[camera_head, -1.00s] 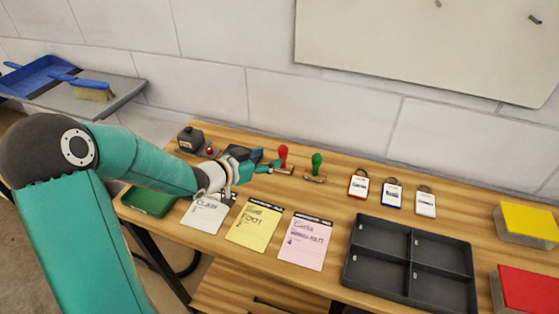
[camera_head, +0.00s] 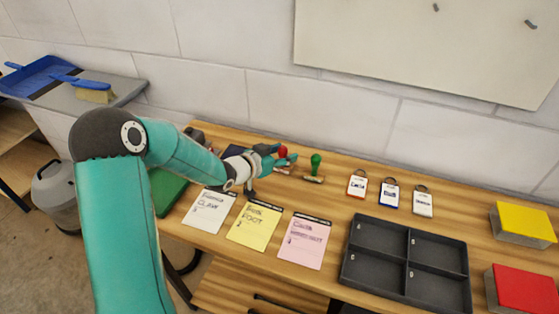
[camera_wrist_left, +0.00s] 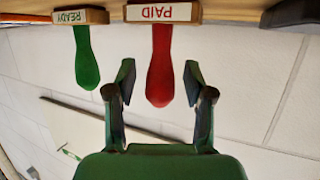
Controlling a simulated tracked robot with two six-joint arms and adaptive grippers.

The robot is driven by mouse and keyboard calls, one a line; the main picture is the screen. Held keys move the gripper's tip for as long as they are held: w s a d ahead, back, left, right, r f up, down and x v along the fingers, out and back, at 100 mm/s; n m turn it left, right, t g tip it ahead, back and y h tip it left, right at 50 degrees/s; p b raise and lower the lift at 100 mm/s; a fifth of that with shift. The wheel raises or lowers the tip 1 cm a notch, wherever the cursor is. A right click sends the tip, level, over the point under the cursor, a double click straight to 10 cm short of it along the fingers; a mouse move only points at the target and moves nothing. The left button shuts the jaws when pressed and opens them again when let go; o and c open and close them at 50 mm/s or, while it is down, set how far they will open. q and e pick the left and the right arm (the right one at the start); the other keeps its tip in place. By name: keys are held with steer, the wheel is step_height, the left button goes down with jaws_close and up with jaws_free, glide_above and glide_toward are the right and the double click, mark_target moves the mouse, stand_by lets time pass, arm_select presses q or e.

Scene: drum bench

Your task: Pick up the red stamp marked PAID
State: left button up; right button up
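The red stamp (camera_head: 283,152) stands near the back of the wooden bench, partly hidden by my left gripper in the head view. In the left wrist view the stamp (camera_wrist_left: 160,60) appears upside down, with a red handle and a wooden base labelled PAID. My left gripper (camera_head: 287,160) is at the stamp. In the wrist view its two fingers (camera_wrist_left: 160,85) are spread on either side of the red handle, with gaps on both sides. The green stamp (camera_head: 316,163), labelled READY in the wrist view (camera_wrist_left: 84,50), stands to the right. My right gripper is out of view.
Three tags, such as the red-edged one (camera_head: 357,184), lie right of the stamps. Paper cards, including a yellow one (camera_head: 254,223), lie in front. A dark divided tray (camera_head: 376,264) and yellow (camera_head: 525,222) and red (camera_head: 522,288) blocks are at right.

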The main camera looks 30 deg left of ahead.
arm_select(q)
jaws_close()
steer(key=shift+r, duration=0.15)
